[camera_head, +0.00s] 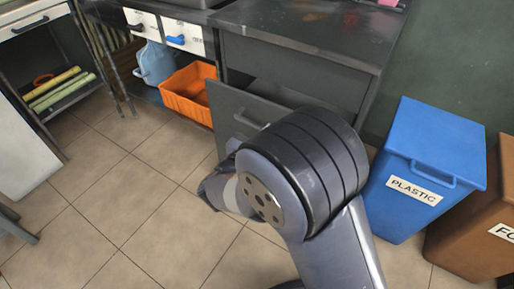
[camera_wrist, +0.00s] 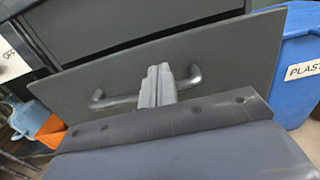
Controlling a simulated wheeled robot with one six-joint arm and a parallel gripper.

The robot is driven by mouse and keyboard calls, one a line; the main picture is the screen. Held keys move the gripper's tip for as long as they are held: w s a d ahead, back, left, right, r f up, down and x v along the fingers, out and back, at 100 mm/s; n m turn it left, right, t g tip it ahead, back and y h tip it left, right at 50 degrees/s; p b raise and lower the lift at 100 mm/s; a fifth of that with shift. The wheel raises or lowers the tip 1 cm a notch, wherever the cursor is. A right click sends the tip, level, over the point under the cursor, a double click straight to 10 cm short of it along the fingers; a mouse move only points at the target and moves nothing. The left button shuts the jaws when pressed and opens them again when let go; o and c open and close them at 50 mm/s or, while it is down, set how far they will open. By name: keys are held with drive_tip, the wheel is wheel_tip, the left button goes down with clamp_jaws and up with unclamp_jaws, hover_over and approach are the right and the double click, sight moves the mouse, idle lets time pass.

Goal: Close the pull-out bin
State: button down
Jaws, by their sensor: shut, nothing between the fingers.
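The pull-out bin has a dark grey front panel (camera_head: 226,112) that stands out from the counter, partly open, with a dark gap behind its top edge. A grey bar handle (camera_head: 248,121) is on the panel, and my arm covers the panel's lower right part. In the wrist view the panel (camera_wrist: 225,62) fills the middle, with the handle (camera_wrist: 192,77) across it. My gripper (camera_wrist: 157,72) is shut and empty, its fingertips at the middle of the handle. I cannot tell whether they touch the handle or panel. In the head view my arm mostly hides the gripper.
A blue plastic bin (camera_head: 425,165) and a brown bin (camera_head: 480,225) stand to the right. An orange crate (camera_head: 188,92) and a blue jug (camera_head: 154,62) sit left of the panel under the dark counter (camera_head: 310,30). The tiled floor (camera_head: 120,200) at left is clear.

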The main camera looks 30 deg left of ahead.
sight(283, 114)
drive_tip(key=w+b, duration=0.1)
drive_tip(key=w, duration=0.4)
drive_tip(key=shift+w+d+b, duration=0.15)
drive_tip(key=shift+d+b, duration=0.05)
drive_tip(key=shift+b, duration=0.1)
drive_tip(key=w, duration=0.9)
drive_tip(key=shift+w+d+r+p, duration=0.15)
drive_tip(key=shift+w+d+p, duration=0.1)
drive_tip(key=shift+d+p, duration=0.15)
